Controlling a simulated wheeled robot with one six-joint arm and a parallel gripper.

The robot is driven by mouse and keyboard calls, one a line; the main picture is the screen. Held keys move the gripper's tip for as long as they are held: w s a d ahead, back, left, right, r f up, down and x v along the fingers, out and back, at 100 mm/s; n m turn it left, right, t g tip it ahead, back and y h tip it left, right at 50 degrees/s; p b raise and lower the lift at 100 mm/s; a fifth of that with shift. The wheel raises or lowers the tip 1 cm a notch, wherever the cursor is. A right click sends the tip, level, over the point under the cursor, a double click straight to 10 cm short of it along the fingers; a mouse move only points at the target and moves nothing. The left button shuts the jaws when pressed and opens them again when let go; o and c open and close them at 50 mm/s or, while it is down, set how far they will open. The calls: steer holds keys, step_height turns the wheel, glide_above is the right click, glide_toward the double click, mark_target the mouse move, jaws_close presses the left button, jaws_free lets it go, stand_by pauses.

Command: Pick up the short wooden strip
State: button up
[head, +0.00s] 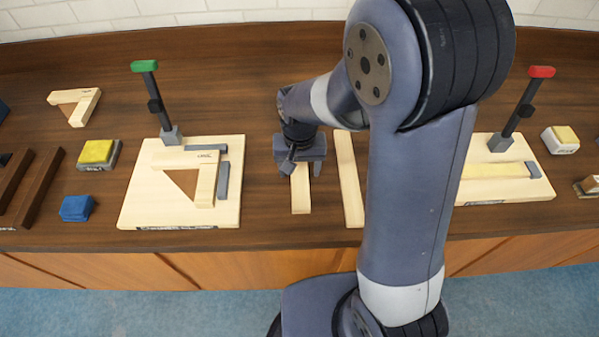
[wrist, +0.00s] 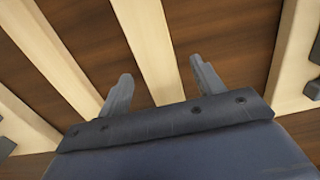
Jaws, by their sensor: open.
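The short wooden strip (head: 300,195) is pale and lies flat on the dark bench, pointing toward the front edge. My gripper (head: 303,169) is over its far end, which the gripper hides in the head view. In the wrist view my gripper (wrist: 161,67) is open, with one finger on each side of a pale strip (wrist: 143,35), apparently the short one. Gaps show between the fingers and the strip, and nothing is held. I cannot tell how far the fingertips are above the bench.
A longer pale strip (head: 349,185) lies just right, partly behind my arm. A board with a green-topped clamp (head: 142,205) stands left, another with a red-topped clamp (head: 505,193) right. A blue block (head: 77,208), a yellow-topped block (head: 97,153) and dark strips (head: 36,190) lie far left.

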steer(key=shift+f, duration=0.4)
steer(key=c, duration=1.1)
